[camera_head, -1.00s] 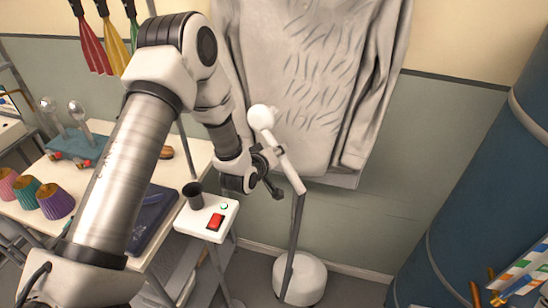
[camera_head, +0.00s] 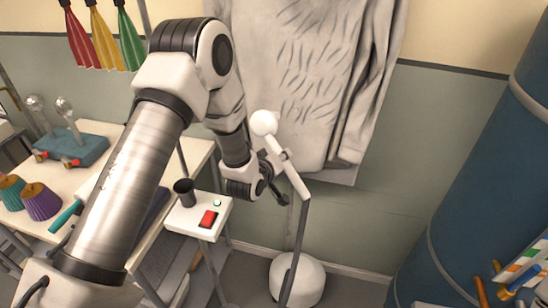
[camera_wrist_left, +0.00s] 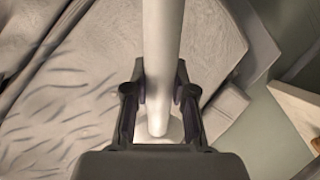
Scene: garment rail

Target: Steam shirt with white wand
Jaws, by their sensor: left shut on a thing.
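A pale grey shirt (camera_head: 300,70) with dark wrinkle marks hangs against the wall; it also fills much of the left wrist view (camera_wrist_left: 70,105). The white wand (camera_head: 290,172) has a round white head at its upper left end, in front of the shirt's lower part. My left gripper (camera_head: 277,165) is shut around the wand's shaft, seen between the fingers in the left wrist view (camera_wrist_left: 158,95). A dark hose runs from the wand down to a white round base (camera_head: 297,280) on the floor. I cannot tell whether the head touches the shirt. My right gripper is not in view.
A small white stand (camera_head: 200,217) with a red switch, a green light and a dark cup is below my left arm. A table (camera_head: 105,140) with lampshades and a teal block is at left. A big blue cylinder (camera_head: 480,190) stands at right.

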